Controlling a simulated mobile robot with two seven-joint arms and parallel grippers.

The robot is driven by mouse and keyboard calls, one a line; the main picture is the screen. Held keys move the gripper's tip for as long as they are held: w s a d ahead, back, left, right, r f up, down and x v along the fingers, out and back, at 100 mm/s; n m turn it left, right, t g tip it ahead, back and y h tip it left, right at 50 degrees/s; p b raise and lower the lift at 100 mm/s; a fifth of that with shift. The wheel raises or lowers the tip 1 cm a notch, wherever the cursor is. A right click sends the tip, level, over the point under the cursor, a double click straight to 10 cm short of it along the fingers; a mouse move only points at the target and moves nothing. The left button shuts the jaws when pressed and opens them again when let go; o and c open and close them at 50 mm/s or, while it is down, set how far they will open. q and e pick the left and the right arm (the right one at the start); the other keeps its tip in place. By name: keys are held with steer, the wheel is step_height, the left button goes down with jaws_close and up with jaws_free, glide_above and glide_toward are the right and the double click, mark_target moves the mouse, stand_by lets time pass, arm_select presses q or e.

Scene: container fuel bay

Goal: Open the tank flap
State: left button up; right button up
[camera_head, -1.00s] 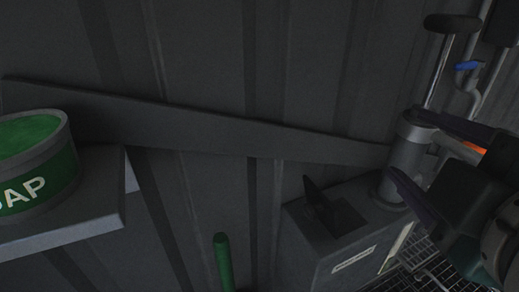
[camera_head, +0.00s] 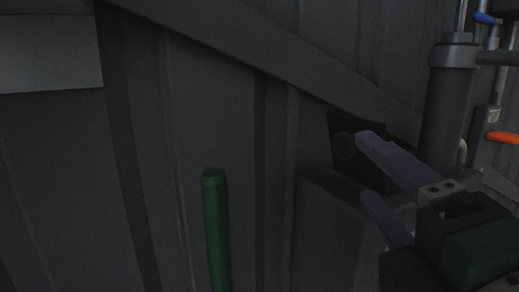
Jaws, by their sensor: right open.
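The tank (camera_head: 325,235) is a grey box at the lower right, against the corrugated wall. A dark square plate (camera_head: 338,124), which looks like the tank flap, shows just above the tank's top edge. It appears raised, but its hinge and exact angle are too dark to tell. A round dark part (camera_head: 345,146) shows at its left side. My right gripper (camera_head: 367,168) is open, with its two purple fingers pointing left. Its upper fingertip overlaps the plate and the round part in the picture; I cannot tell if they touch. My left gripper is out of view.
A green post (camera_head: 216,230) stands left of the tank. A grey shelf (camera_head: 50,55) is at the upper left, and a sloping bar (camera_head: 250,45) crosses the wall. A thick grey pipe (camera_head: 447,110) and an orange handle (camera_head: 502,137) are at the right.

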mark_target(350, 150)
steer(key=w, duration=0.5)
steer(key=w+r+p, duration=0.1)
steer(key=w, duration=0.2)
steer(key=shift+w+d, duration=0.15)
jaws_close()
stand_by(0.3)
stand_by(0.8)
